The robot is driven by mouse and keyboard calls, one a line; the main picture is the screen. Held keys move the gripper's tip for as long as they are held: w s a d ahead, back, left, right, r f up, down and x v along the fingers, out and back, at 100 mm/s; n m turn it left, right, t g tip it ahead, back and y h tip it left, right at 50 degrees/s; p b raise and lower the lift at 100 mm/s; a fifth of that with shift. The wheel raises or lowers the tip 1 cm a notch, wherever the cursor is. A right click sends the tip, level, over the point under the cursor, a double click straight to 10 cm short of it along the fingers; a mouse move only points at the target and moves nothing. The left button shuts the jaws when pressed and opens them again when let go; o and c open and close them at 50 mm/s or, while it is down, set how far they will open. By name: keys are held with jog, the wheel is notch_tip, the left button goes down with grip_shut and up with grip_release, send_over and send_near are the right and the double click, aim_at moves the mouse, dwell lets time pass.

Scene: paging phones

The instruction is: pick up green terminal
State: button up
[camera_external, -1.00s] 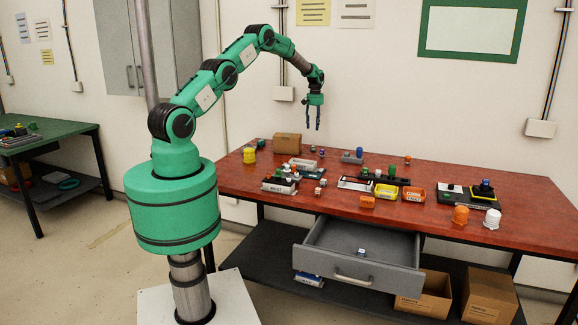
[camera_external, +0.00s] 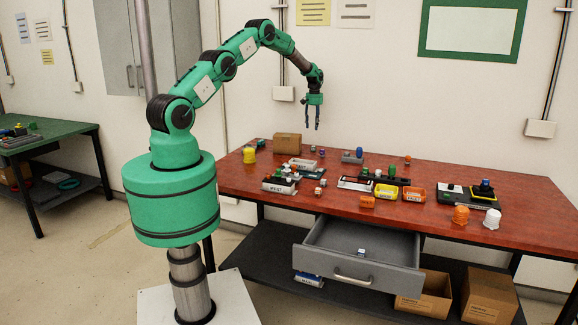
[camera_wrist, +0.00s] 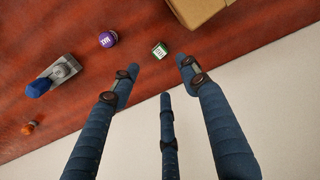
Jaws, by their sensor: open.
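A small dark green terminal with a pale label on its top (camera_wrist: 160,50) stands on the red table in the wrist view, just beyond my fingertips. In the external view it is a tiny green piece (camera_external: 313,148) near the table's back edge, and its details are too small to tell. My gripper (camera_external: 314,116) hangs above the back of the table, fingers pointing down. In the wrist view the fingers of my gripper (camera_wrist: 160,76) are spread open with nothing between them. The terminal is apart from them.
A purple-topped piece (camera_wrist: 108,39) stands close left of the terminal, and a cardboard box (camera_wrist: 197,10) stands on its other side. A grey block with a blue knob (camera_wrist: 50,77) and an orange piece (camera_wrist: 28,128) lie farther left. An open drawer (camera_external: 360,252) juts from the front.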

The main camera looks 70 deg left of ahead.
send_over(313, 147)
jog(key=shift+w+a+f, duration=0.1)
jog(key=shift+a+f, duration=0.05)
jog(key=shift+f, duration=1.25)
jog(key=shift+w+a+f, duration=0.1)
jog(key=shift+f, duration=1.3)
jog(key=shift+a+f, duration=0.15)
jog(key=shift+f, duration=1.25)
jog(key=shift+f, duration=0.1)
jog(key=shift+d+f, duration=0.15)
jog(key=shift+f, duration=2.4)
jog(key=c, duration=1.1)
